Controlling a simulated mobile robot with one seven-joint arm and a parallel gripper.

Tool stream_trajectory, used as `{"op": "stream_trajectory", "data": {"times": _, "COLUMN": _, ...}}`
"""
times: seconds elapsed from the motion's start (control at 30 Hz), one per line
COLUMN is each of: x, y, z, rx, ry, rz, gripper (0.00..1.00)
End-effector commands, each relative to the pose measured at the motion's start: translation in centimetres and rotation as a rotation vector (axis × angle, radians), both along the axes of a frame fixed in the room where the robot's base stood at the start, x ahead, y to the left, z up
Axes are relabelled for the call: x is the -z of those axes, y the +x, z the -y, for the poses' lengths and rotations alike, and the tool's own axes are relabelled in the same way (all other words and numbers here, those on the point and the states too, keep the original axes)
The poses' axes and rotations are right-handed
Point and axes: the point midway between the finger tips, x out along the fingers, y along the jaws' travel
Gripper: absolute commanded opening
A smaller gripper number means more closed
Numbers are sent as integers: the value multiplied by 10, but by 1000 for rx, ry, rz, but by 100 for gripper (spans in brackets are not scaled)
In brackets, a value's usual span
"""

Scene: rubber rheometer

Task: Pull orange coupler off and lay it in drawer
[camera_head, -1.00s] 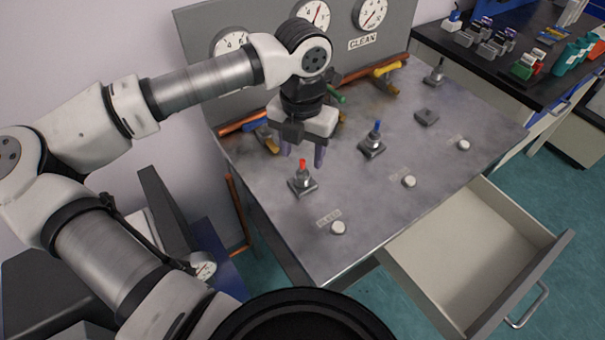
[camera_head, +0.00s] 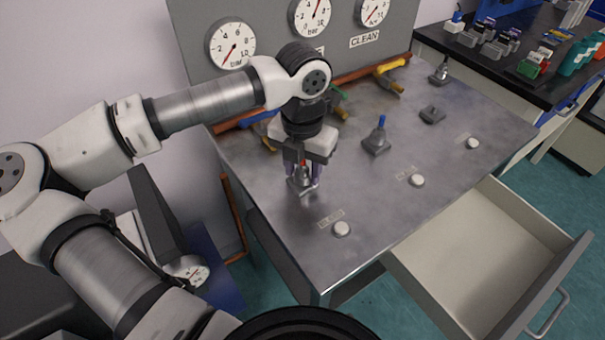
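The orange coupler (camera_head: 303,174) looks red-orange and stands upright on a small grey square base on the metal bench top. My gripper (camera_head: 303,177) points down over it, with one finger on each side. The fingers look spread apart, with the coupler between them; contact is not clear. The gripper body hides part of the coupler's top. The drawer (camera_head: 425,288) is pulled out at the bench's front right, and its visible inside is empty.
A blue-topped fitting (camera_head: 377,138) on a similar base stands right of my gripper. Several white round knobs (camera_head: 342,229) line the front of the bench. Yellow and green valve handles and a gauge panel (camera_head: 285,32) are behind. The bench between gripper and drawer is mostly clear.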

Motion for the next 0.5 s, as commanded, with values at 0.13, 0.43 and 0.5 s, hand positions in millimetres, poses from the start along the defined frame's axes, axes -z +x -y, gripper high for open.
{"op": "stream_trajectory", "data": {"times": 0.13, "x": 0, "y": 0, "z": 0, "rx": 0, "ry": 0, "rz": 0, "gripper": 20}}
{"op": "stream_trajectory", "data": {"times": 0.43, "x": -5, "y": 0, "z": 0, "rx": 0, "ry": 0, "rz": 0, "gripper": 6}}
{"op": "stream_trajectory", "data": {"times": 0.5, "x": -10, "y": 0, "z": 0, "rx": 0, "ry": 0, "rz": 0, "gripper": 0}}
